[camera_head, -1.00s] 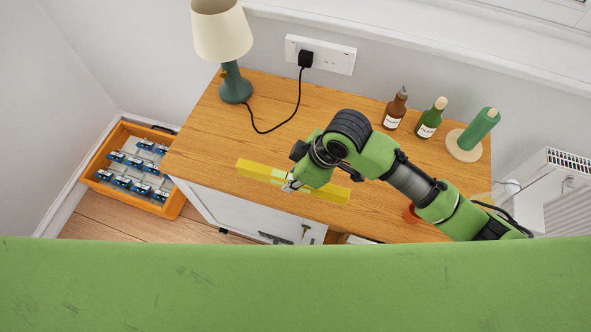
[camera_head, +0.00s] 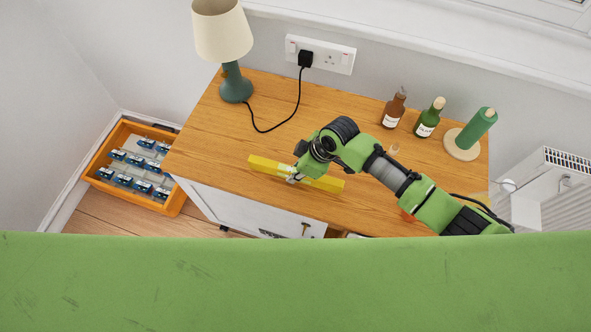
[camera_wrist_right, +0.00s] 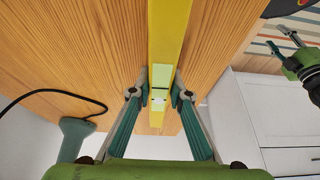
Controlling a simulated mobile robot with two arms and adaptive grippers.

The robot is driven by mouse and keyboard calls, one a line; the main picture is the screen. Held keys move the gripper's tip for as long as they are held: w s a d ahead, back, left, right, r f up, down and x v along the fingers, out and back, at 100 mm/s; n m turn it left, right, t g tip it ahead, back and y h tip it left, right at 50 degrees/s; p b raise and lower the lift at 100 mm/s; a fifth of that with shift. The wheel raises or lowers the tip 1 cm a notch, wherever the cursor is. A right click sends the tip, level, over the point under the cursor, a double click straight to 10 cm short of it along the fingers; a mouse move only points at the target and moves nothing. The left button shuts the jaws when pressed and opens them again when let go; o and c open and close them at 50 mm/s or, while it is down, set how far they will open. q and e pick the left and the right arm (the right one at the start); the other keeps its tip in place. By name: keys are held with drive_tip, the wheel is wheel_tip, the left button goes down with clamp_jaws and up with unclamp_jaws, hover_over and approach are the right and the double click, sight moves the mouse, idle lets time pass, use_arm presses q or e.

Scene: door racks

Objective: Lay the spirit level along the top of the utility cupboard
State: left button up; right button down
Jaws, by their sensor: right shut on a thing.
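The yellow spirit level (camera_head: 265,166) is held in my right gripper (camera_head: 293,179), which is shut around its middle. In the right wrist view the level (camera_wrist_right: 168,35) runs between the two fingers (camera_wrist_right: 158,95), with a pale green vial window by the tips. The level lies lengthwise over the front part of the wooden top of the utility cupboard (camera_head: 225,130), roughly along its front edge. I cannot tell whether it touches the wood.
A lamp (camera_head: 234,86) with a black cord stands at the back left of the top. A brown bottle (camera_head: 394,108), a green bottle (camera_head: 429,118) and a green roll on a round base (camera_head: 475,133) stand at the back right. An orange crate (camera_head: 174,203) is on the floor left.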

drive_tip(key=shift+f, duration=0.15)
drive_tip(key=c, duration=1.9)
unclamp_jaws()
drive_tip(key=v, duration=1.2)
drive_tip(key=shift+r, duration=0.25)
